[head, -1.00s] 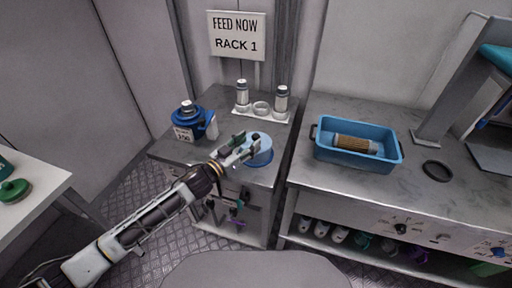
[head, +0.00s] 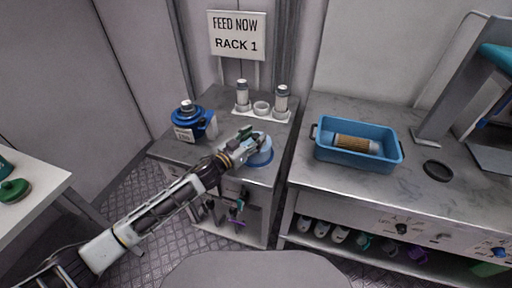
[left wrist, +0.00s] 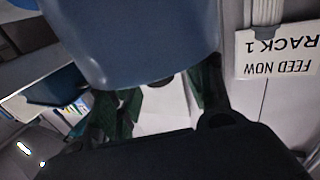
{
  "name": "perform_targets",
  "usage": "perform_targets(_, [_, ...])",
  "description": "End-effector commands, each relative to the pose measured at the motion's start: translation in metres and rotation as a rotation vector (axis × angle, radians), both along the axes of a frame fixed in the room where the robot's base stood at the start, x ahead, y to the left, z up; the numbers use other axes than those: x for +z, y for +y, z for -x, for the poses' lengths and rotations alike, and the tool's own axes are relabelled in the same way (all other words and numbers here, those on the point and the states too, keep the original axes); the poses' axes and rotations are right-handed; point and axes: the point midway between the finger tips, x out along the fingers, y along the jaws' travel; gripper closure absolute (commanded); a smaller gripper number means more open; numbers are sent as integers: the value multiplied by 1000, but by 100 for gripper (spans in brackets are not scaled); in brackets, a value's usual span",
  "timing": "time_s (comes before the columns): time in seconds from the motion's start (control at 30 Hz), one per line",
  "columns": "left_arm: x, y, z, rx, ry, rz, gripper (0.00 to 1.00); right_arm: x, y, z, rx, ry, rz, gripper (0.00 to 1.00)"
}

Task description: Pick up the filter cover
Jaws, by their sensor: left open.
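A pale blue round cover with a darker blue rim (head: 264,151), which I take to be the filter cover, stands on the front right of the small grey cabinet. My left gripper (head: 251,138) is open at its left side and hides part of it. In the left wrist view a large blue rounded body (left wrist: 140,42), likely this cover, fills the top middle. The two dark green fingers of the left gripper (left wrist: 160,98) show just below it, spread apart. I cannot tell whether they touch it. My right gripper is not in view.
Two capped bottles sit in a white holder (head: 262,110) behind. On the right bench are a blue tray (head: 399,157) holding a ribbed cylinder (head: 352,142) and a black ring (head: 437,171).

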Motion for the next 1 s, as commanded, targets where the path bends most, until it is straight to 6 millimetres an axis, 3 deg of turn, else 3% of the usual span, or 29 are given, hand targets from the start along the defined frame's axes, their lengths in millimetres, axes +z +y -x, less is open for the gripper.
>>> perform_targets(0.7, [0, -8, -9, -1, 1, -1, 49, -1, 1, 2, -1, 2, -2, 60])
perform_targets(1.0, [0, -8, -9, -1, 1, -1, 88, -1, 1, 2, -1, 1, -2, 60])
